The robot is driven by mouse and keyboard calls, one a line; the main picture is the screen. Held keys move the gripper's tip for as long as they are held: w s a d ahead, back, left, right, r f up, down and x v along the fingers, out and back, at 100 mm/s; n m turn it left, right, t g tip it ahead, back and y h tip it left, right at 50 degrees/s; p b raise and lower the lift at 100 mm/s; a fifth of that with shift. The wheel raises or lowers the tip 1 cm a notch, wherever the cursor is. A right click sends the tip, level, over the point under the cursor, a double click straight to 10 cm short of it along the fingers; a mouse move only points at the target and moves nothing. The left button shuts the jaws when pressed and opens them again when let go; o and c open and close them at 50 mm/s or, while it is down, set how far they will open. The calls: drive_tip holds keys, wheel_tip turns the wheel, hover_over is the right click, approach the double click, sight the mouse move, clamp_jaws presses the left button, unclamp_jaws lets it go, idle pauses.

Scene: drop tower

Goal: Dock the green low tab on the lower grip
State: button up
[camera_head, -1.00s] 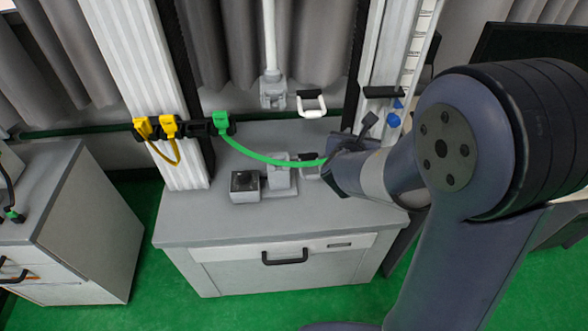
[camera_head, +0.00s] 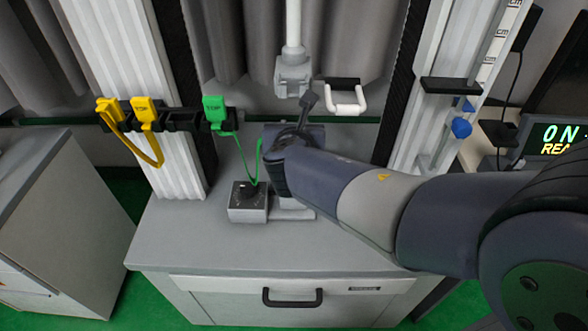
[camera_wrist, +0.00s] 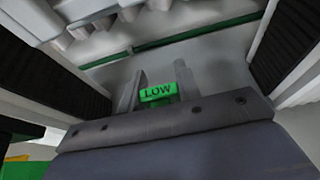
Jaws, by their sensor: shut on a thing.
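The green low tab (camera_wrist: 158,91), marked LOW, sits between the two grey fingers of my gripper (camera_wrist: 158,84) in the wrist view. My gripper is shut on it. In the head view my wrist hides the fingers and the tab. A green cable (camera_head: 241,158) hangs from a green tab (camera_head: 215,108) on the rack and dips down to the left of my wrist. The lower grip (camera_head: 291,213) stands on the cabinet top, mostly covered by my wrist. I cannot tell how far the tab is from it.
A black-knobbed box (camera_head: 247,202) stands left of the lower grip. The upper grip (camera_head: 293,76) hangs above, with a white handle (camera_head: 346,103) beside it. Yellow tabs (camera_head: 143,113) sit on the rack at left. The cabinet top (camera_head: 180,236) is clear in front.

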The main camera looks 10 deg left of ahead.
wheel_tip(320, 180, down, 4)
drive_tip(key=shift+w+a+f+b, duration=0.1)
drive_tip(key=shift+a+f+b, duration=0.05)
drive_tip(key=shift+b, duration=1)
drive_tip(key=shift+f+b, duration=1.35)
drive_tip(key=shift+f, duration=1.5)
drive_tip(key=shift+f, duration=0.1)
drive_tip(key=shift+f+b, duration=0.15)
drive_tip(key=shift+b, duration=0.15)
drive_tip(key=o, duration=1)
drive_tip(key=shift+c, duration=0.2)
